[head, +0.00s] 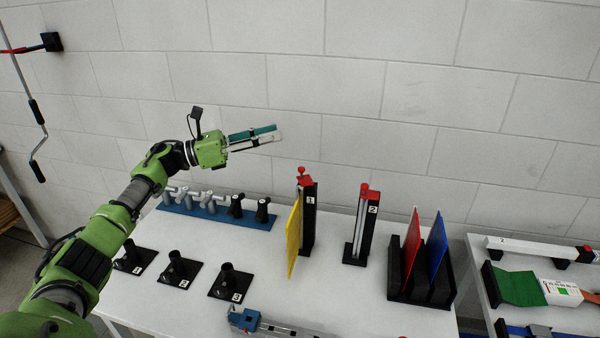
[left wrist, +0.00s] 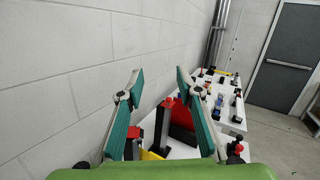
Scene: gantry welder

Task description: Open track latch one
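The black upright labelled 1 (head: 309,220) has a red latch piece and knob (head: 304,178) at its top. A yellow panel (head: 293,238) stands against its left side. A similar upright labelled 2 (head: 368,232), also with a red top, stands to its right. My left gripper (head: 279,133) is raised above and left of upright 1, apart from it and empty. In the left wrist view its two fingers (left wrist: 158,85) are spread wide. Upright 1's red top (left wrist: 133,132) is partly hidden there behind the left finger. My right gripper is not in view.
A black holder (head: 422,293) with a red and a blue panel stands right of upright 2. A blue rail (head: 215,213) with grey and black fittings lies at the back left. Several black bases (head: 180,270) stand in front of it. A block wall (head: 400,90) rises close behind.

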